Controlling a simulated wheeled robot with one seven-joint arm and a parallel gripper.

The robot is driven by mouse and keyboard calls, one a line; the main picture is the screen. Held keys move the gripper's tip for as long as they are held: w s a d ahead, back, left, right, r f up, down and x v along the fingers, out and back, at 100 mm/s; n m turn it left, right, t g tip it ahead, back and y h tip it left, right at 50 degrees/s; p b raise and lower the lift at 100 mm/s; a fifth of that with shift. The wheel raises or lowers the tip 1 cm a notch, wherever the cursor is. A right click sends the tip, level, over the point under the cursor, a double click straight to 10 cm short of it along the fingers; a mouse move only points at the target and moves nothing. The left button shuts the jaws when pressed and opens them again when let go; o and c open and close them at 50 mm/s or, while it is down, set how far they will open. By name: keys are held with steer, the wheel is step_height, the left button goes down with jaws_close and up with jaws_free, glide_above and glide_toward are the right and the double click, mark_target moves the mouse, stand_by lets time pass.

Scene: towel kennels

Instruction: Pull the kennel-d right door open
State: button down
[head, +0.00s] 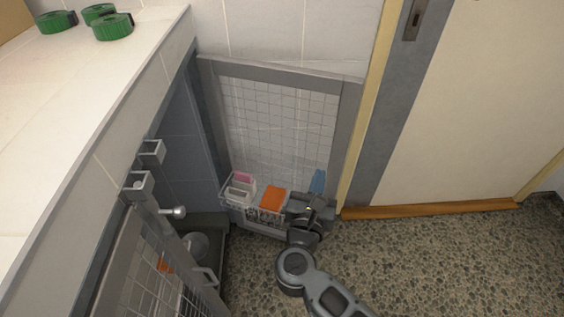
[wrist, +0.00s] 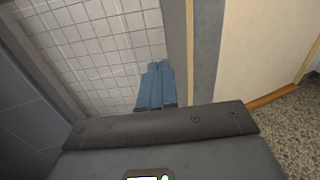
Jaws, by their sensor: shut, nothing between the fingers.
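The mesh door with a grey frame (head: 285,72), which I take as the kennel-d right door, stands swung wide open beside the tiled wall. Its mesh also shows in the wrist view (wrist: 95,50). A wire basket hangs low on it. My gripper (head: 318,180) is low at the door's free-edge side, right of the basket. Its blue fingers (wrist: 155,85) are together and empty, in front of the mesh. I cannot tell whether they touch the door. The kennel opening (head: 188,145) is left of the door, its inside partly hidden.
Another mesh door (head: 130,262) with a latch knob (head: 174,212) is at lower left. The wire basket (head: 243,210) holds an orange item (head: 273,199) and a pink one (head: 243,178). Green rolls (head: 112,27) lie on the top ledge. A cream room door (head: 470,110) is at right. Speckled floor (head: 430,260) is clear.

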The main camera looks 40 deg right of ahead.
mark_target(331, 135)
steer(key=shift+m+g, duration=0.3)
steer(key=shift+m, duration=0.1)
steer(key=x, duration=1.2)
steer(key=shift+w+d+p, duration=0.15)
steer(key=shift+w+p, duration=0.2)
steer(key=shift+d, duration=0.1)
steer(key=shift+w+d, duration=0.1)
